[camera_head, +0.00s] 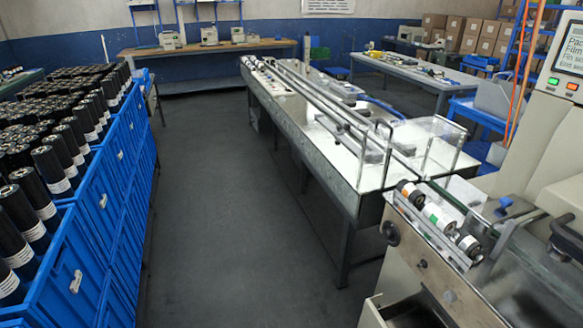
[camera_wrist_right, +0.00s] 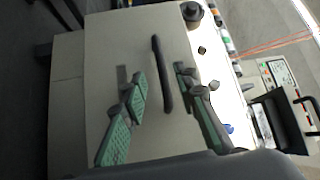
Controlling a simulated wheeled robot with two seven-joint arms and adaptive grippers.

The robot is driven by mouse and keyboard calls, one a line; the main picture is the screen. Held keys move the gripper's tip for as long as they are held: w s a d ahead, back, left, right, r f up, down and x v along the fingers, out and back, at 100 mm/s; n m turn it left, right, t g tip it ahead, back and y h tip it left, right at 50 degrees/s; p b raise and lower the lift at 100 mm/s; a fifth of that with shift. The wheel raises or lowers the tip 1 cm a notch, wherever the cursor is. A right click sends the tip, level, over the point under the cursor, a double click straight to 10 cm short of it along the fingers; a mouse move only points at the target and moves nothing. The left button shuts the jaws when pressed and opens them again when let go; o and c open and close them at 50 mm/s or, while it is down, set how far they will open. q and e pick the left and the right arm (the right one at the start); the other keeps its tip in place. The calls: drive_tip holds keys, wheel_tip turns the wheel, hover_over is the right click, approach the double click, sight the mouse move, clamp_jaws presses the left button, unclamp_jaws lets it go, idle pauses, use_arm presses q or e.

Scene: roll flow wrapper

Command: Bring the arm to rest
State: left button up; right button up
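My right gripper (camera_wrist_right: 158,84) shows in the right wrist view, with its two green-padded fingers spread apart and nothing held between them. Behind the gap is a beige machine panel (camera_wrist_right: 100,60) with a dark vertical handle (camera_wrist_right: 162,72). The handle appears to lie beyond the fingers; I cannot tell the distance. Neither gripper shows in the head view, and my left gripper is in no view.
In the head view, the wrapper machine (camera_head: 530,150) stands at right with a few rolls (camera_head: 438,217) on its infeed. A long conveyor table (camera_head: 300,110) runs behind it. Blue crates (camera_head: 85,235) of black rolls line the left. The grey floor (camera_head: 215,220) between is clear.

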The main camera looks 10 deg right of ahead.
drive_tip(key=s+a+f+n+g+y, duration=0.2)
drive_tip(key=s+a+f+n+y, duration=0.3)
drive_tip(key=f+n, duration=0.4)
drive_tip(key=s+a+f+n+g+y, duration=0.2)
drive_tip(key=s+a+f+n+y, duration=0.15)
drive_tip(key=f+n+y, duration=0.6)
drive_tip(key=s+d+f+n+g+h, duration=0.25)
drive_tip(key=s+f+g, duration=0.35)
drive_tip(key=s+f, duration=0.6)
use_arm(q)
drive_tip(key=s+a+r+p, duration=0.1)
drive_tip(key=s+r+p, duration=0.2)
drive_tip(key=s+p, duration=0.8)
drive_tip(key=p, duration=0.5)
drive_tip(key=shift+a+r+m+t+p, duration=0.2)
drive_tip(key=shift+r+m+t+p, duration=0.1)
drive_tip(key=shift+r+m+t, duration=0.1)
use_arm(e)
drive_tip(key=s+d+r+n+g, duration=0.1)
drive_tip(key=s+d, duration=0.3)
drive_tip(key=s, duration=1)
drive_tip(key=s+d+r+n+g+h, duration=0.1)
drive_tip(key=s+d+g, duration=0.3)
drive_tip(key=s, duration=1)
drive_tip(key=shift+s+n, duration=0.3)
drive_tip(key=shift+n, duration=0.6)
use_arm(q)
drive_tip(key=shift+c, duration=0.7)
